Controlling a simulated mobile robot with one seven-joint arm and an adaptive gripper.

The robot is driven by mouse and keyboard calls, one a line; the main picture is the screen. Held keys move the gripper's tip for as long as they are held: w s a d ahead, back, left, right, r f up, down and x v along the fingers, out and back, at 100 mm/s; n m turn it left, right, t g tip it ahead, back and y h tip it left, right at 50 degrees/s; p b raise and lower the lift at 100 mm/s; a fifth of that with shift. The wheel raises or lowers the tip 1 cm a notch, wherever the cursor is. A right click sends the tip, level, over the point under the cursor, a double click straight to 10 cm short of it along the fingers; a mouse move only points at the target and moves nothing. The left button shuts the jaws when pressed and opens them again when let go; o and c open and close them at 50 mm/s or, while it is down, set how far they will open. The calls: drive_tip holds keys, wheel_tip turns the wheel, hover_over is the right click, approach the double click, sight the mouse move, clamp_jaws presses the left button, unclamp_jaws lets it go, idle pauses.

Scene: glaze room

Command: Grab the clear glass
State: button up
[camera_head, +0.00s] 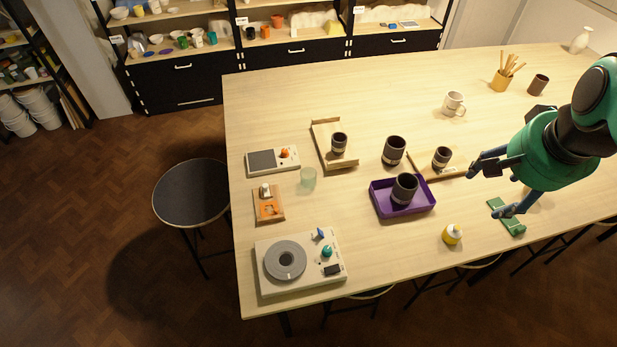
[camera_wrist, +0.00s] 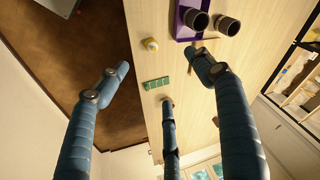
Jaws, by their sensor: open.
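The clear glass (camera_head: 308,178) is a small, pale greenish, see-through cup standing upright on the table, left of the middle in the head view. It is not visible in the wrist view. My gripper (camera_head: 487,191) is above the right part of the table, well to the right of the glass, with other things between them. Its blue fingers are spread apart and hold nothing; they also show in the wrist view (camera_wrist: 160,62).
Between them stand a purple tray (camera_head: 418,210) with a dark cup (camera_head: 404,188), another dark cup (camera_head: 394,151) and wooden boards. A yellow bottle (camera_head: 452,234) stands near the front edge.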

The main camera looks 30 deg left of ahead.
drive_tip(key=w+a+f+g+p, duration=0.1)
drive_tip(key=w+a+f+p, duration=0.15)
drive_tip(key=w+a, duration=0.8)
drive_tip(key=m+g+h+p, duration=0.1)
drive_tip(key=m+g+p, duration=0.2)
drive_tip(key=p, duration=0.6)
hover_over(309, 169)
drive_tip(key=s+d, duration=0.2)
drive_tip(key=s, duration=0.1)
wheel_tip(309, 169, down, 24)
drive_tip(key=shift+w+a+r, duration=0.15)
drive_tip(key=shift+w+a, duration=0.05)
drive_tip(key=shift+w, duration=0.05)
drive_tip(key=shift+f+p, duration=0.4)
drive_tip(key=shift+f, duration=3.9)
